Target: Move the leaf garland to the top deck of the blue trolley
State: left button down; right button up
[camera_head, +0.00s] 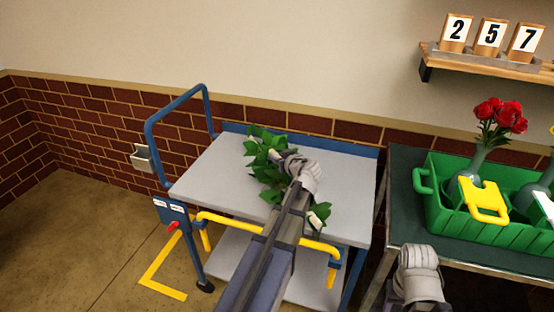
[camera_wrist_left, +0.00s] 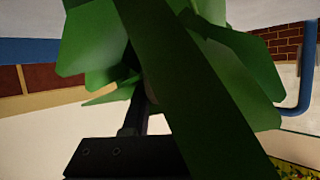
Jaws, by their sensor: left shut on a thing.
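The leaf garland (camera_head: 262,150) is a bunch of green leaves over the grey top deck (camera_head: 222,178) of the blue trolley (camera_head: 148,135). My left gripper (camera_head: 276,158) is shut on the garland, with leaves showing on both sides of my wrist. In the left wrist view the garland's leaves (camera_wrist_left: 190,80) fill the middle and hide most of the fingers. I cannot tell whether the garland touches the deck. My right arm shows at the lower right in the head view, but its gripper's fingers are not visible.
A green crate (camera_head: 428,205) with vases, red roses (camera_head: 500,115) and a yellow-handled item (camera_head: 484,203) stands on a dark table to the right. A yellow bar (camera_head: 225,221) runs along the trolley's front. The deck's left part is bare.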

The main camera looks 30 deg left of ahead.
pick_arm(q)
jog(key=c, duration=0.7)
grip_release()
jog(key=p+v, duration=0.4)
jog(key=v, duration=0.8)
jog(key=shift+p, duration=0.35)
